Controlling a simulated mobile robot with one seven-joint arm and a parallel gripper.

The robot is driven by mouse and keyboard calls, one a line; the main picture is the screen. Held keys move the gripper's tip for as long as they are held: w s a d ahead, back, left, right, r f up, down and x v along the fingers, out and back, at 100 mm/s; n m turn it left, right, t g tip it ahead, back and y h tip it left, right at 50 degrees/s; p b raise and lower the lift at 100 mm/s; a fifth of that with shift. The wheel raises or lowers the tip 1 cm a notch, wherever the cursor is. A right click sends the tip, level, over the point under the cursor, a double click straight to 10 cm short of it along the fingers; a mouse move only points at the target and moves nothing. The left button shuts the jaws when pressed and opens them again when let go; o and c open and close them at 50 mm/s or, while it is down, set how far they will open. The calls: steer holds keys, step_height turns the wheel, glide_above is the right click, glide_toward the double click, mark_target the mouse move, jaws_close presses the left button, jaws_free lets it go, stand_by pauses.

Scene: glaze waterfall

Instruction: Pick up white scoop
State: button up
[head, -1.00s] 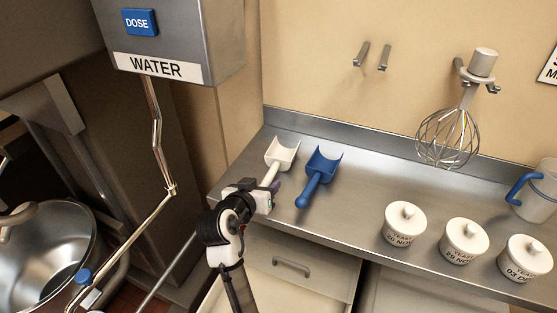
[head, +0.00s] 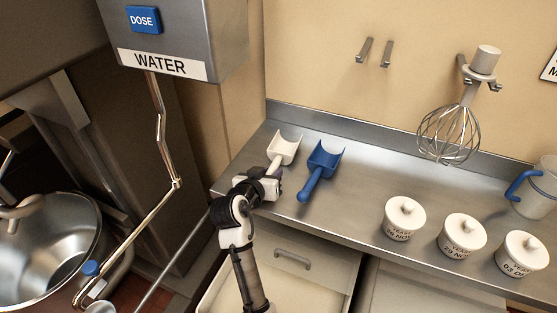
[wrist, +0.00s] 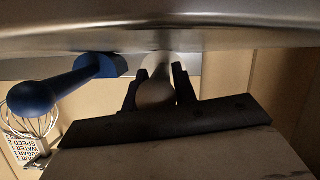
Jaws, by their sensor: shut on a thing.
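The white scoop (head: 284,148) is on or just over the left end of the steel counter, its open bowl toward the wall and its handle toward me. My gripper (head: 272,181) is at the handle end. In the wrist view, the two dark fingers of my gripper (wrist: 157,82) are on either side of the scoop's pale rounded handle (wrist: 155,94), shut on it. My wrist hides part of the handle in the head view. I cannot tell whether the scoop is clear of the counter.
A blue scoop (head: 321,171) lies just right of the white one. Several lidded white jars, such as one (head: 404,219), stand along the counter (head: 350,190). A whisk (head: 448,132) hangs at the back right. A metal bowl (head: 55,250) and the water dispenser (head: 165,35) are left.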

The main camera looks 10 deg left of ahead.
steer(key=shift+r, duration=0.15)
step_height(320, 180, up, 20)
steer(key=b, duration=0.2)
stand_by(0.4)
stand_by(0.6)
